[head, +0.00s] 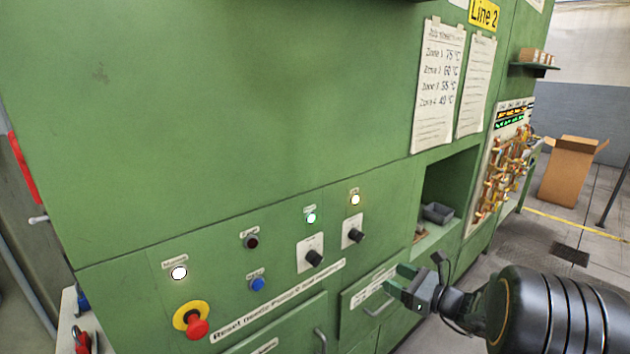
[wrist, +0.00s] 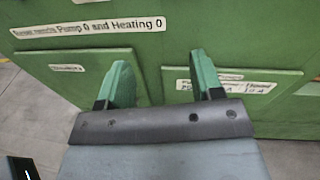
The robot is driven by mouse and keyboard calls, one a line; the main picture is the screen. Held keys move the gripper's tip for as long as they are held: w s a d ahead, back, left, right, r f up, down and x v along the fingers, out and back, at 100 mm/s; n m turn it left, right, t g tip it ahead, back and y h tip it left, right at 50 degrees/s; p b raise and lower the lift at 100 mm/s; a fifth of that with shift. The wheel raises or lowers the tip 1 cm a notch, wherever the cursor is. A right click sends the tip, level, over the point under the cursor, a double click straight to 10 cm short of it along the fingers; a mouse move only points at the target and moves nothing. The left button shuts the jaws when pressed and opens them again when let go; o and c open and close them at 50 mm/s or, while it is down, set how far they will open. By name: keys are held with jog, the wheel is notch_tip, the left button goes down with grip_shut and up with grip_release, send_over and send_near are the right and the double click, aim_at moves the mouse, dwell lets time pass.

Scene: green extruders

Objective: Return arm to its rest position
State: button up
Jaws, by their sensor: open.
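My gripper (head: 397,279) is at the lower right of the head view, in front of the green machine (head: 200,120) near a labelled drawer (head: 362,297). Its two green fingers are apart and nothing is between them. In the wrist view, the open fingers (wrist: 163,78) point at the green front panel, below a label strip reading "Pump 0 and Heating 0" (wrist: 90,27). My black arm comes in from the right edge of the head view.
The panel carries a red emergency button (head: 197,327), two black knobs (head: 314,257), a blue button (head: 257,284) and several lamps. A cardboard box (head: 572,172) stands at the far right. Open floor lies right of the machine.

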jog(key=s+a+f+n+g+h, duration=0.2)
jog(key=s+a+f+n+g, duration=0.1)
jog(key=s+n+g, duration=0.3)
jog(key=s+a+f+n+g+h, duration=0.2)
jog(key=s+a+f+n+g, duration=0.15)
jog(key=s+n, duration=0.35)
jog(key=s+r+n+t+h, duration=0.1)
jog(key=s+r+n+h, duration=0.5)
jog(key=n, duration=0.7)
jog(key=shift+s+r+h, duration=0.3)
jog(key=shift+r+h, duration=0.6)
jog(key=shift+h, duration=0.1)
jog(key=shift+a, duration=0.1)
